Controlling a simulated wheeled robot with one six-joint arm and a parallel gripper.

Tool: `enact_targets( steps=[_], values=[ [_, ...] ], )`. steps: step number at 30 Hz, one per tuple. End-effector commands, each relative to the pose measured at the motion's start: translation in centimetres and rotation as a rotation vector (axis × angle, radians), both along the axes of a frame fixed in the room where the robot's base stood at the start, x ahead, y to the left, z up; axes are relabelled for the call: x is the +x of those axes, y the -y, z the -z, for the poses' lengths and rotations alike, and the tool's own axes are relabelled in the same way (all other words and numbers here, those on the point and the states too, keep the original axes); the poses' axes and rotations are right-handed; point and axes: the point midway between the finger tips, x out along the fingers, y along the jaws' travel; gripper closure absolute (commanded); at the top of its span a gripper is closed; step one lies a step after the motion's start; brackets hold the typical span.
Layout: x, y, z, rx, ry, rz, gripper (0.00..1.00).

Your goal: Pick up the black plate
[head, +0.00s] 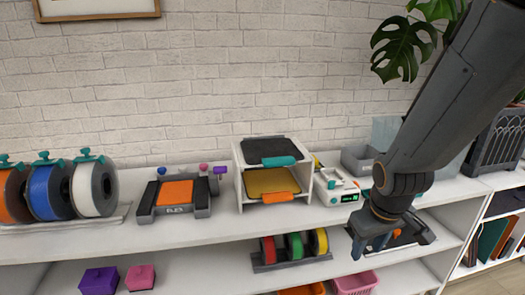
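A black plate (262,148) lies flat on the top level of a small white rack (240,187) on the upper shelf. A teal grip (279,161) sticks out at its front edge. Below it in the same rack lies a yellow-gold plate (268,181) with an orange grip (278,197). My gripper (370,247) points down, to the right of the rack and lower in the picture, well apart from the black plate. I see nothing held in it, but its finger gap is not clear from this angle.
A small printer with an orange bed (175,193) stands left of the rack, and filament spools (95,188) stand farther left. A white device with a green display (338,190) is close on the right. A brick wall (190,90) rises behind.

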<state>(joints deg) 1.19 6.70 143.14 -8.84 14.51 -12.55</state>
Motion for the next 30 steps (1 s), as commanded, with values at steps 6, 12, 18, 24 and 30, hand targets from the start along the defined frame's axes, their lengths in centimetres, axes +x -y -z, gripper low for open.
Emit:
enact_targets(
  steps=[6,12,18,24,30],
  values=[
    [11.9,-1.3,-1.7,-0.152,0.364,-0.527,0.62],
    [18.9,-6.2,-4.6,-0.286,0.74,-0.985,0.62],
    [20.6,-11.6,-7.5,-0.397,1.13,-1.317,0.62],
    [19.6,-14.5,-9.4,-0.463,1.408,-1.459,0.62],
    [18.8,-15.5,-10.4,-0.493,1.541,-1.498,0.62]
  ],
)
